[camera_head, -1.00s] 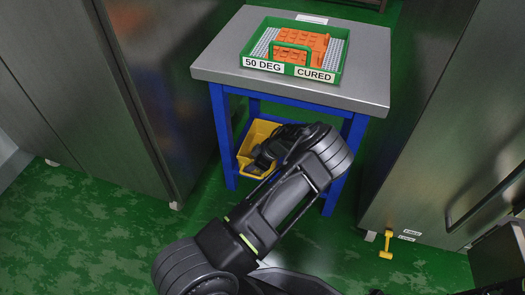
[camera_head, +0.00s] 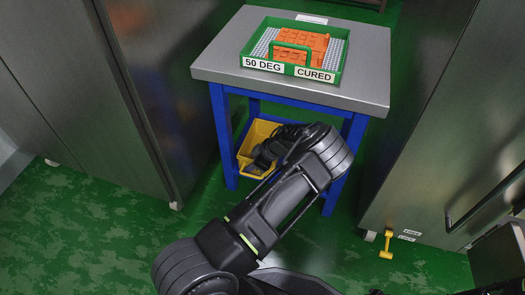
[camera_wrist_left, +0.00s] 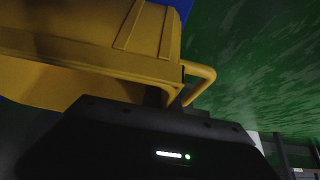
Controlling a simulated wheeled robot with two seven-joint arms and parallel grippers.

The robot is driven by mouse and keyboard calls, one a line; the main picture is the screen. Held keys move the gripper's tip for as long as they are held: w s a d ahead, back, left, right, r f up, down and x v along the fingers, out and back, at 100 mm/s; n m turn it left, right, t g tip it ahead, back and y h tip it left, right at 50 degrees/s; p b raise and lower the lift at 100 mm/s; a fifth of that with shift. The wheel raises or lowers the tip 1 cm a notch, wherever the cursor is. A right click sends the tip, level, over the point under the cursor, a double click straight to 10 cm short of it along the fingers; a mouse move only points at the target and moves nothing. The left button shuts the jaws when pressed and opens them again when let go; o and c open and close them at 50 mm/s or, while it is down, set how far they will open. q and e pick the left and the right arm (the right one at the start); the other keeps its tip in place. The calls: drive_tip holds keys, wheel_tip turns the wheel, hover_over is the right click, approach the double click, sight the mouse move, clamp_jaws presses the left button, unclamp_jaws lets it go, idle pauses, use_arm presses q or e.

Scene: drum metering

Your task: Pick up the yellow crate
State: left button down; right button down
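The yellow crate (camera_head: 258,134) sits low under the steel-topped table, between its blue legs. My left arm reaches down to it, and my left gripper (camera_head: 262,164) is at its front side, covering part of it. In the left wrist view the crate (camera_wrist_left: 90,35) fills the upper left, tilted in the picture. Its yellow bar handle (camera_wrist_left: 203,82) is close to the dark gripper body. The fingertips are mostly hidden, so I cannot tell whether they are closed on the handle. My right gripper is not in view.
The table (camera_head: 215,70) bears a green tray (camera_head: 346,62) with orange blocks, labelled "50 DEG" and "CURED". Steel cabinets stand close on the left (camera_head: 110,110) and right (camera_head: 430,150). Green floor (camera_head: 80,230) is open at front left.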

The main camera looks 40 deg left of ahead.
sight(250, 160)
use_arm(q)
drive_tip(key=shift+r, duration=0.1)
idle(0.4)
drive_tip(key=shift+r+p, duration=0.35)
drive_tip(key=shift+r, duration=0.1)
wheel_tip(250, 160, up, 3)
drive_tip(key=shift+f+p, duration=0.1)
drive_tip(key=shift+p, duration=0.75)
drive_tip(key=s+d+p, duration=0.2)
drive_tip(key=s+d, duration=0.3)
drive_tip(key=s, duration=0.2)
drive_tip(key=s+d+p, duration=0.3)
drive_tip(key=s+d, duration=0.1)
drive_tip(key=s, duration=0.4)
drive_tip(key=shift+d+f, duration=0.15)
drive_tip(key=shift+d, duration=0.2)
